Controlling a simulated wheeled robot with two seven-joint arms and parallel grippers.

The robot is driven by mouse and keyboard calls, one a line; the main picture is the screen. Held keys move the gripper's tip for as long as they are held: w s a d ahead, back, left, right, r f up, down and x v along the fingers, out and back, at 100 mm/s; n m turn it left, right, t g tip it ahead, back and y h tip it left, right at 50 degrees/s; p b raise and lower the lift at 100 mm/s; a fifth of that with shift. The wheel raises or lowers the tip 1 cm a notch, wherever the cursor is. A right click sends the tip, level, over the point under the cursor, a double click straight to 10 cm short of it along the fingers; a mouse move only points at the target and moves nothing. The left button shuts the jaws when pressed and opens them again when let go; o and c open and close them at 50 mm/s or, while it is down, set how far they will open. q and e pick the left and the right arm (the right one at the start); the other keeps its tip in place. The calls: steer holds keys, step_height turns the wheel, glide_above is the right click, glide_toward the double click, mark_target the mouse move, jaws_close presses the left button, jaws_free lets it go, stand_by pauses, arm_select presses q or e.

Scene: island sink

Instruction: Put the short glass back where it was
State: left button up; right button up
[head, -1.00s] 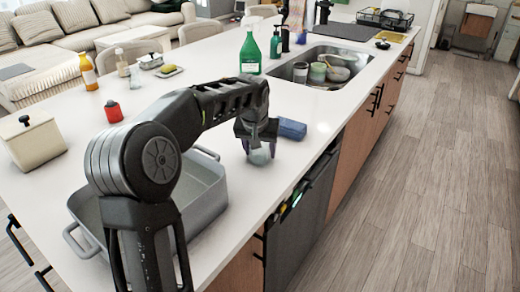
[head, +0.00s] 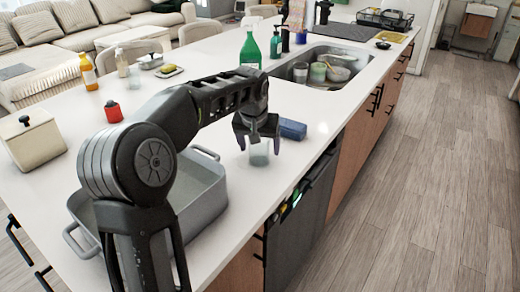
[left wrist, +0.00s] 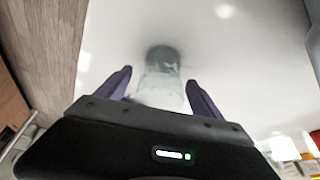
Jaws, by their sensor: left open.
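The short glass (head: 259,154) is clear and stands upright on the white island counter, just in front of the blue box. My left gripper (head: 257,139) is open above it, with its fingers on either side of the glass's upper part. In the left wrist view the glass (left wrist: 162,82) shows between the two spread fingers of my left gripper (left wrist: 158,88), with a gap visible on each side. My right gripper is not in view.
A blue box (head: 292,129) lies right beside the gripper. A large grey roasting pan (head: 205,190) stands left of the glass, under my arm. The sink (head: 325,68) with dishes is farther back. The counter's front edge lies to the right.

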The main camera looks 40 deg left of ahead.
arm_select(q)
steer(key=v, duration=1)
